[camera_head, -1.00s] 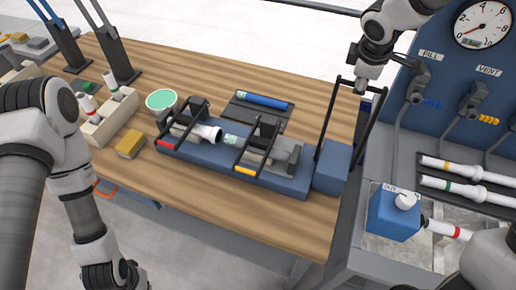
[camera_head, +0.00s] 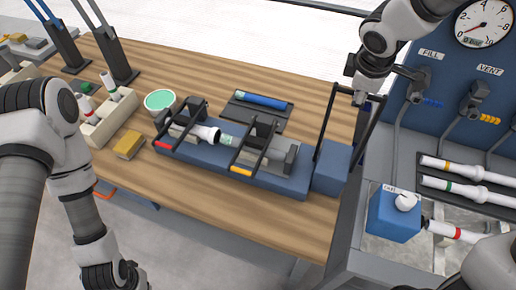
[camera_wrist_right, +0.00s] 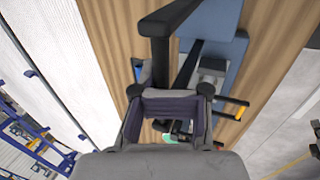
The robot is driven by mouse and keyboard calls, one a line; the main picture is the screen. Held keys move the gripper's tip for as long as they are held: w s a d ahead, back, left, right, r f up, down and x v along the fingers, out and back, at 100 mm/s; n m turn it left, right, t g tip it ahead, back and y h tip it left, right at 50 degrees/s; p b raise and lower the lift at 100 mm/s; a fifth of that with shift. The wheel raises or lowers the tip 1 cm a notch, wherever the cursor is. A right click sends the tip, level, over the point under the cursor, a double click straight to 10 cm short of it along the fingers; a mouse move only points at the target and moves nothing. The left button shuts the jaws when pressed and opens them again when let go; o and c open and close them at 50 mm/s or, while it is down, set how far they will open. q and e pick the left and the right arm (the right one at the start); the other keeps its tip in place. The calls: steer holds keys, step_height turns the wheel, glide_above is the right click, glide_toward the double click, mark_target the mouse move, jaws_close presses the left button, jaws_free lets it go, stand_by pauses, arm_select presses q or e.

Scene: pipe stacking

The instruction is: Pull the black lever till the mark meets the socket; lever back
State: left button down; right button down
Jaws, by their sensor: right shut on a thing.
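The black lever (camera_head: 323,120) is a tall two-armed frame with a top bar, rising from the blue block at the right end of the bench jig (camera_head: 215,168). My right gripper (camera_head: 360,97) is shut on its top bar; the wrist view shows the gripper (camera_wrist_right: 176,95) close up with a black lever arm (camera_wrist_right: 159,60) beyond it. In the jig, a white socket (camera_head: 208,133) sits at the left clamp. A pipe with a pale green mark (camera_head: 227,141) lies in line with it, the mark close to the socket mouth. Any remaining gap is too small to judge. My left gripper is out of view.
A dark tray with a blue tube (camera_head: 262,100) lies behind the jig. A green-topped cup (camera_head: 160,100), yellow sponge (camera_head: 128,144) and pipe rack (camera_head: 108,120) stand left. A blue gauge panel (camera_head: 440,75) and pipes stand right. The front of the bench is clear.

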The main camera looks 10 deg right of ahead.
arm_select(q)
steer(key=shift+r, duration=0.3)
arm_select(e)
steer(key=shift+s+a, duration=0.6)
steer(key=shift+s, duration=0.35)
steer(key=shift+s+a, duration=0.6)
steer(key=shift+s, duration=0.3)
arm_select(q)
steer(key=shift+p, duration=0.3)
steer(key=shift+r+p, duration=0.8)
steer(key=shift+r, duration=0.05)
arm_select(e)
steer(key=s, duration=0.1)
steer(key=s+a, duration=0.2)
steer(key=shift+s+a+f, duration=0.15)
steer(key=shift+s+f, duration=0.2)
steer(key=shift+s, duration=0.05)
steer(key=shift+f, duration=0.1)
